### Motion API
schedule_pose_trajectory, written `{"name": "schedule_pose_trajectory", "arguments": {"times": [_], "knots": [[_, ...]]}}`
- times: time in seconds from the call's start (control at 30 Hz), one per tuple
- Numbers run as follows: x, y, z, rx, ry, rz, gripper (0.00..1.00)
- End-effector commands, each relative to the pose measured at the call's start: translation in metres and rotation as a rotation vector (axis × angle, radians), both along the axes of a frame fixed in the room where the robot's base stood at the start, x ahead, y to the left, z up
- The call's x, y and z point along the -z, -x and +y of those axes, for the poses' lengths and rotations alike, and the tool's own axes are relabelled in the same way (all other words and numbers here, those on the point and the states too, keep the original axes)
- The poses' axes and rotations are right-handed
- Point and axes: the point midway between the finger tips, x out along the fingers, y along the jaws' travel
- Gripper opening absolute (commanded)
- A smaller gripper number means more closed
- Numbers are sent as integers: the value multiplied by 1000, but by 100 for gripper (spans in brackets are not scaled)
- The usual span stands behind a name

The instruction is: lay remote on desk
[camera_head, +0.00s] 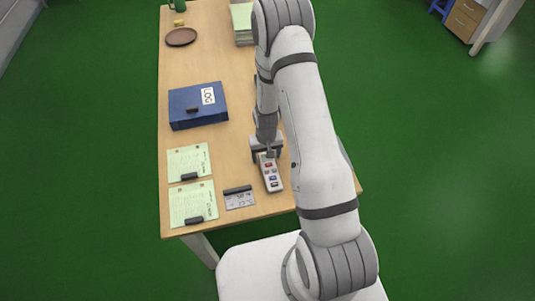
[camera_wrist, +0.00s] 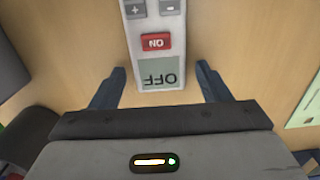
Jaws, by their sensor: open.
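The remote (camera_head: 271,175) is a pale handset with coloured buttons near the front of the wooden desk (camera_head: 228,60). It appears to lie flat on the desk top. In the wrist view the remote (camera_wrist: 156,45) shows a red ON button and a grey-green OFF display, with its end between the two fingers. My gripper (camera_head: 267,152) is at the far end of the remote. In the wrist view my gripper (camera_wrist: 160,82) is open, with a gap between each dark finger and the remote's sides.
A blue LOG box (camera_head: 190,107), two green note sheets (camera_head: 190,162) and a small card (camera_head: 240,201) are left of the remote. A brown plate (camera_head: 181,37) and a paper stack (camera_head: 242,20) are farther back. Bare desk lies between the LOG box and my gripper.

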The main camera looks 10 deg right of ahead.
Motion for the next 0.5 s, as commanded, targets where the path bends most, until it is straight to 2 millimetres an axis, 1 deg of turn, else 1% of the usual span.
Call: {"name": "schedule_pose_trajectory", "arguments": {"times": [0.17, 0.27, 0.37, 0.5], "knots": [[-1, 0, 0, -1, 0, -1, 70], [-8, -1, 0, -1, 0, -2, 70], [-20, -1, 0, -1, 0, -4, 70], [-45, -2, 1, -1, -1, -6, 70]]}}
